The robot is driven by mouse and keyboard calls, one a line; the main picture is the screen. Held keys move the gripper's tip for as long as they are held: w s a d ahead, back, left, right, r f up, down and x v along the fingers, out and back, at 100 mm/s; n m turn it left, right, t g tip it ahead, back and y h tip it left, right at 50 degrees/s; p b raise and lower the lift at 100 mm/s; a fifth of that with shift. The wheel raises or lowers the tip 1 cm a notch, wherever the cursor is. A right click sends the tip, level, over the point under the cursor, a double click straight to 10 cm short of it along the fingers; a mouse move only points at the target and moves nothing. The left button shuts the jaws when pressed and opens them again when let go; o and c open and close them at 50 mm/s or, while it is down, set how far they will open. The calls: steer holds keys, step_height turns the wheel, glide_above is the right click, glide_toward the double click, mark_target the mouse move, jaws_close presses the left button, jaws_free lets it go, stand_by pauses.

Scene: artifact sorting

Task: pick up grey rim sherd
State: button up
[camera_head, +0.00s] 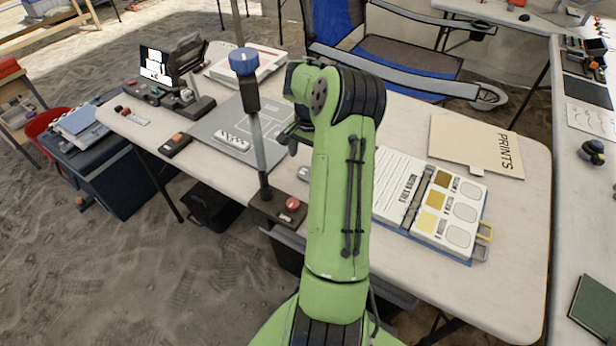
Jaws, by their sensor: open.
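My green arm rises through the middle of the view and bends at its top over the work table (400,270). My gripper (290,138) shows only as a dark part at the left of the arm, above the grey mat (215,125); it is open, and the rest is hidden behind the arm. I cannot make out a grey rim sherd for certain. A small pale grey thing (303,173) shows at the left edge of the arm, partly hidden, too small to identify.
A post with a blue knob (243,62) stands left of my arm, near a red button (292,204). A colour-swatch binder (450,210) and a PRINTS folder (475,145) lie on the right. A blue chair (400,60) stands behind the table.

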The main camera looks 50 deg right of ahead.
mark_target(308, 170)
step_height(308, 170, down, 4)
steer(key=shift+f+b, duration=0.15)
steer(key=shift+b, duration=0.6)
steer(key=shift+c, duration=0.2)
steer(key=c, duration=1.1)
steer(key=shift+r, duration=0.2)
